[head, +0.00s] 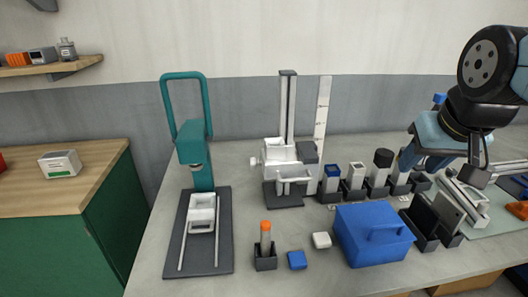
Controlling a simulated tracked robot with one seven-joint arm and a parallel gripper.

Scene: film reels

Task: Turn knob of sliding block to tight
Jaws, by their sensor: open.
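A white sliding block (285,160) sits low on a dark upright post (288,100) with a pale strip, standing on a dark base. A small pale knob (254,162) sticks out from the block's left side. It is too small to tell how tight it is. My gripper (474,172) is at the right of the head view, below my black wrist, well to the right of the block and apart from it. It is open. Its fingertips are partly hidden and hard to make out, and I see nothing held in it.
A teal press (192,150) stands left of the block. A tall white ruler (321,125) stands just right of it, then several small holders with tools. A blue box (373,235), an orange-topped tool (265,240) and small blocks are in front. Bare grey table shows between them.

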